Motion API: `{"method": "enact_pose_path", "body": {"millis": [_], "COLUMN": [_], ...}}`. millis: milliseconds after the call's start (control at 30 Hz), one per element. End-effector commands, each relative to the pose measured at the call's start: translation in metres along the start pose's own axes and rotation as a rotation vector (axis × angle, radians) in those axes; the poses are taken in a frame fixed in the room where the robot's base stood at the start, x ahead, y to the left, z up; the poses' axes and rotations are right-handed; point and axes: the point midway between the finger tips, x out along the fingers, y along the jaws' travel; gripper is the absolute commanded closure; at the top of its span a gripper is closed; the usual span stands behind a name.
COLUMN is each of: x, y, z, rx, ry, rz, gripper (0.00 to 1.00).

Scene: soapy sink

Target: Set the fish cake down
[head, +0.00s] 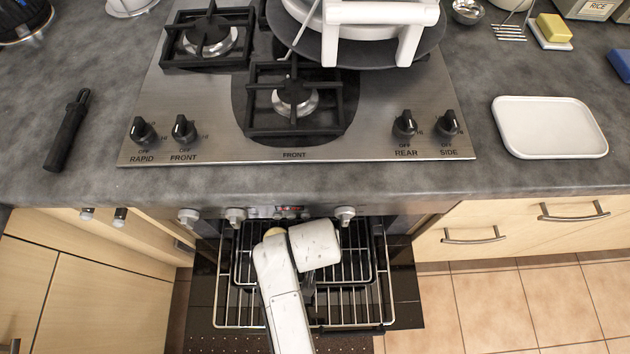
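My white arm reaches down over the pulled-out oven rack (350,304) below the counter. My gripper (308,284) is mostly hidden under my own wrist; only a dark part shows against the rack bars, and its fingertips cannot be made out. A small pale yellow patch (274,232) shows at the far edge of my arm; I cannot tell whether it is the fish cake or part of my arm. No fish cake can be clearly identified. A white tray (550,127) lies empty on the counter at the right.
The oven stands open below the steel hob (215,110). A black-handled object (68,132) lies on the left counter. A yellow block (554,28) and a blue sponge (621,63) are at the back right.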

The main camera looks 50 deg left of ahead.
Motion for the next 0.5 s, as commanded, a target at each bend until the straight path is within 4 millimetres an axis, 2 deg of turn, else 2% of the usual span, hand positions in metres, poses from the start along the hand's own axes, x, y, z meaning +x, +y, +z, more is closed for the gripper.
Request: {"method": "enact_pose_path", "body": {"millis": [300,333,500], "x": [0.0031,0.0028,0.0026], "y": [0.0,-0.0002,-0.0001], "z": [0.0013,0.0013,0.0013], "rx": [-0.001,-0.001,-0.001], "ry": [0.0,0.0,0.0], "rz": [0.0,0.0,0.0], "gripper": [0.63,0.3,0.13]}}
